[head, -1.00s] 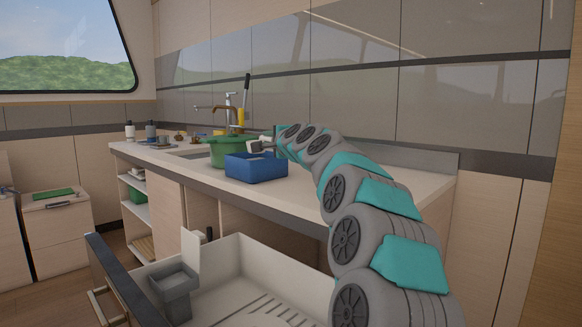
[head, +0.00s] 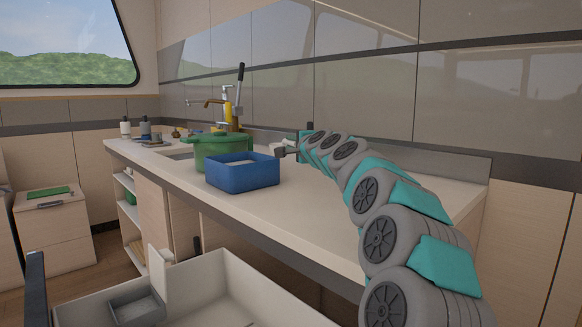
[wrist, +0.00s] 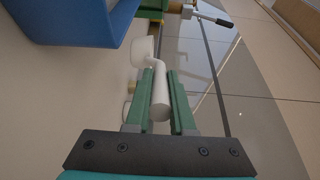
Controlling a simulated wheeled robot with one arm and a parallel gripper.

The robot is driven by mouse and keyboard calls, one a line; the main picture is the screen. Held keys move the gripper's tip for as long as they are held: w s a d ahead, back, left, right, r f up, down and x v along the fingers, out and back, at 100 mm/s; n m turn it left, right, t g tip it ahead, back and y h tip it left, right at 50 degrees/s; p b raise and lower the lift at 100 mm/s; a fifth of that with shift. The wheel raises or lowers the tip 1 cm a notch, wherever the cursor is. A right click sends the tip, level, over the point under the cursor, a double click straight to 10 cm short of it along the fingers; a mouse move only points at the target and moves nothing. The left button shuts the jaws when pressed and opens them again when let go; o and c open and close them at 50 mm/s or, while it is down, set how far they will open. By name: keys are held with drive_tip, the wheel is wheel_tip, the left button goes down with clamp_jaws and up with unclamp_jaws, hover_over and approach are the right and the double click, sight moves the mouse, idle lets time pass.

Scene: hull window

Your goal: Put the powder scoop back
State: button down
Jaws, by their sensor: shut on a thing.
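The white powder scoop (wrist: 159,92) is in the wrist view, its rounded handle between the green fingers of my gripper (wrist: 161,100). Its bowl end (wrist: 143,50) points away from the gripper, beside the blue box (wrist: 75,25). In the head view my gripper (head: 288,152) is above the counter, just right of the blue box (head: 243,179). The scoop is small and mostly hard to make out there. The gripper is shut on the scoop's handle. Something pale shows inside the blue box, but I cannot tell what.
A green pot (head: 222,152) stands behind the blue box, near the sink and tap (head: 227,110). An open white drawer (head: 230,285) with a grey tray (head: 137,308) is below the counter (head: 310,205). The counter's front right is clear.

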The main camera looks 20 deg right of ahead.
drive_tip(key=shift+f+b, duration=0.5)
drive_tip(key=shift+f, duration=2.15)
drive_tip(key=shift+f, duration=0.15)
drive_tip(key=c, duration=0.8)
unclamp_jaws()
drive_tip(key=shift+o, duration=0.2)
drive_tip(key=shift+r, duration=0.2)
drive_tip(key=s, duration=1.2)
drive_tip(key=shift+a+r+b, duration=0.2)
drive_tip(key=shift+a+b, duration=0.05)
drive_tip(key=shift+b, duration=0.15)
